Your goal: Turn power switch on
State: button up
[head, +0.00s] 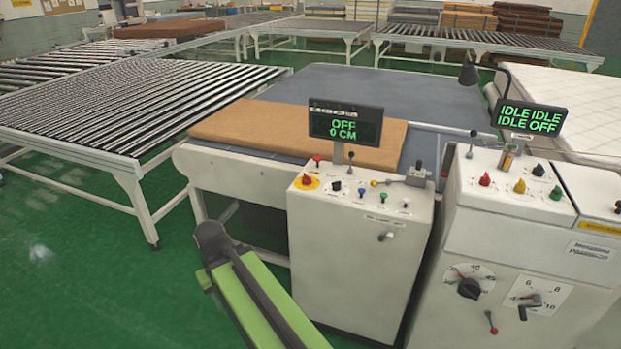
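The near control box (350,250) is a white cabinet with a sloped top panel. Its display (345,125) reads "OFF" and "0 CM". The panel carries a red knob on a yellow disc (307,182), a black knob (336,187), a blue knob (361,193), a green knob (381,198) and a pale knob (405,204). The labels are too small to read, so I cannot tell which is the power switch. My green and black arm rises in front, left of the box, apart from the knobs. I cannot make out my gripper.
A second control cabinet (520,245) with knobs and dials stands to the right; its display (530,117) reads "IDLE" and "OFF". A brown slab (275,135) lies on the grey table behind the box. Roller conveyors (110,105) stand left. Green floor is clear at lower left.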

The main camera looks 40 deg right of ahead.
aim_at(307, 180)
jog(key=z, duration=0.05)
jog(key=i, duration=0.9)
jog(key=u, duration=0.05)
